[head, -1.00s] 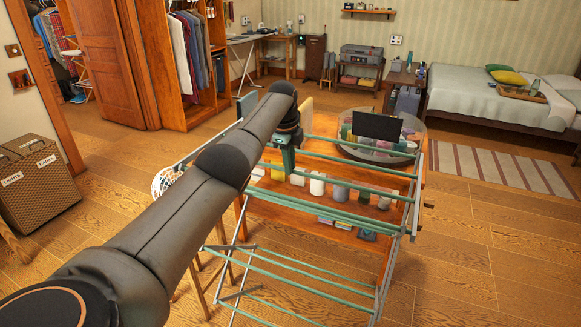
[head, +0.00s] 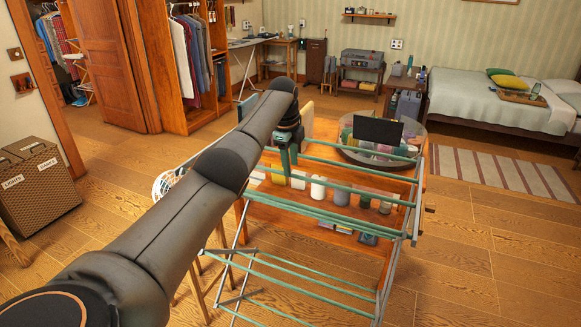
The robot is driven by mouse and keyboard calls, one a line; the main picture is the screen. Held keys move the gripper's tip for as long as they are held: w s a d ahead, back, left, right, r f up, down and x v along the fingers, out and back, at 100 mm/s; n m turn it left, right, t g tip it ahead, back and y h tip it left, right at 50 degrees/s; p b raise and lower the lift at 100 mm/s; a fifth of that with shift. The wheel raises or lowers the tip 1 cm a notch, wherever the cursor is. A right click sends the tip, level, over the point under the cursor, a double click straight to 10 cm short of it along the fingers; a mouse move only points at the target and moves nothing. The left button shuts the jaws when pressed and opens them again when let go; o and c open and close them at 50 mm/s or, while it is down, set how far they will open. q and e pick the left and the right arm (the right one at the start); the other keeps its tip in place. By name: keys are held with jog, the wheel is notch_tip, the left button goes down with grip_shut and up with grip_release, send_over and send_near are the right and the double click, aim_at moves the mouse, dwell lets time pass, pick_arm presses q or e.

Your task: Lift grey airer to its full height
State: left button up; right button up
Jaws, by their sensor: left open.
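The grey airer (head: 329,219) stands in the middle of the head view, with a grey metal frame and several green rails in an upper and a lower tier. My left arm reaches over it from the lower left. My left gripper (head: 287,158) is at the far left part of the airer's upper rails, pointing down, with its jaws open. The arm hides part of the airer's left side, and I cannot tell whether the fingers touch a rail. My right gripper is not in view.
A wooden shelf unit (head: 318,231) with bottles stands right behind the airer, a round glass-like container (head: 345,146) on top. Woven laundry baskets (head: 47,185) stand at the left. A bed (head: 474,98) is at the back right. The floor right of the airer is clear.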

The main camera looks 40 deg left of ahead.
pick_arm(q)
notch_tip(320, 180, up, 11)
jog(key=s, duration=0.2)
jog(key=shift+d+f+b, duration=0.15)
jog(key=shift+d+b, duration=0.1)
jog(key=shift+b, duration=0.05)
jog(key=shift+s+f, duration=0.1)
